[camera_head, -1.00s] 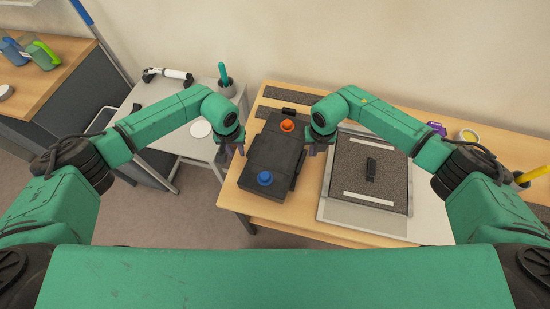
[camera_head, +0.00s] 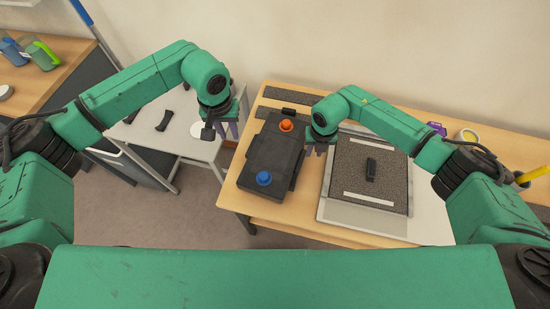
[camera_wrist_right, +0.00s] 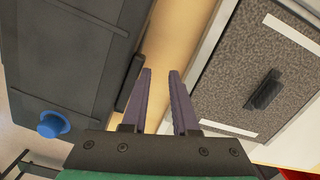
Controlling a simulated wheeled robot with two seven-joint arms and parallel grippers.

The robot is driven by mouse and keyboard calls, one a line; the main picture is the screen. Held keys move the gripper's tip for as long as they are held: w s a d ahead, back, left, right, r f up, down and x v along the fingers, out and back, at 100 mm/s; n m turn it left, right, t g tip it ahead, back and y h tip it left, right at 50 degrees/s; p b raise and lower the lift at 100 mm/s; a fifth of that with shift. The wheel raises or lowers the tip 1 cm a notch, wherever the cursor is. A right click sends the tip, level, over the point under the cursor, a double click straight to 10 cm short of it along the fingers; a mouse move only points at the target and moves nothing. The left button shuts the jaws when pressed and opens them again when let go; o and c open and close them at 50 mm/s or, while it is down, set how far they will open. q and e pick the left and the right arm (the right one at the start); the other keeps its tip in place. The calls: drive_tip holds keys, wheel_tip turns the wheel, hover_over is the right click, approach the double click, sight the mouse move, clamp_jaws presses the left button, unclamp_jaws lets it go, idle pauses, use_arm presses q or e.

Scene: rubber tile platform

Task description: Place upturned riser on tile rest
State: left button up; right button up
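A dark grey box-like piece (camera_head: 270,155) lies on the wooden table, with an orange knob (camera_head: 286,125) at its far end and a blue knob (camera_head: 264,178) at its near end; I cannot tell for sure whether it is the riser. To its right, a speckled tile (camera_head: 350,170) with two white strips and a small black block (camera_head: 371,169) lies on a light frame (camera_head: 326,205). My left gripper (camera_head: 228,131) looks open and empty, left of the box. My right gripper (camera_wrist_right: 161,72) is open and empty, above the gap between box and tile.
Dark speckled strips (camera_head: 291,94) lie along the table's back. A purple item (camera_head: 437,128) and a yellow-topped cup (camera_head: 468,136) stand at the right. A white side table (camera_head: 180,130) stands at the left, partly hidden by my left arm, with bare floor in front.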

wheel_tip(320, 180, up, 12)
drive_tip(key=shift+s, duration=0.45)
